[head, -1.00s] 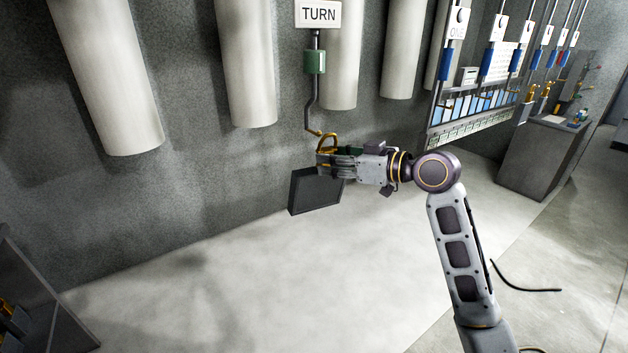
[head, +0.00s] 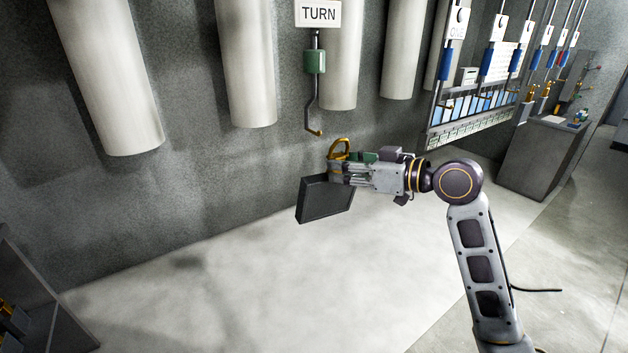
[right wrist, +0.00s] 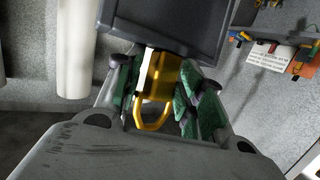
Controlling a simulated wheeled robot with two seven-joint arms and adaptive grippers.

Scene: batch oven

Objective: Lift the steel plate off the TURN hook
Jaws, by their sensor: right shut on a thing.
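The TURN sign (head: 318,13) hangs on the back wall, with a hook (head: 314,130) on a rod below it. The hook is bare. The dark steel plate (head: 325,199) hangs in the air below and slightly right of the hook, apart from it. Its yellow loop (head: 339,149) stands up above my right gripper (head: 345,172), which is shut on the plate's yellow handle. In the right wrist view the green-padded fingers (right wrist: 160,95) close around the yellow handle (right wrist: 158,90), with the plate (right wrist: 175,25) beyond. My left gripper is not in view.
Several pale cylinders (head: 107,80) hang along the wall. A rack of blue-marked rods (head: 487,62) and a grey cabinet (head: 540,158) stand at the right. A dark shelf unit (head: 35,310) is at the lower left. The floor below the plate is clear.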

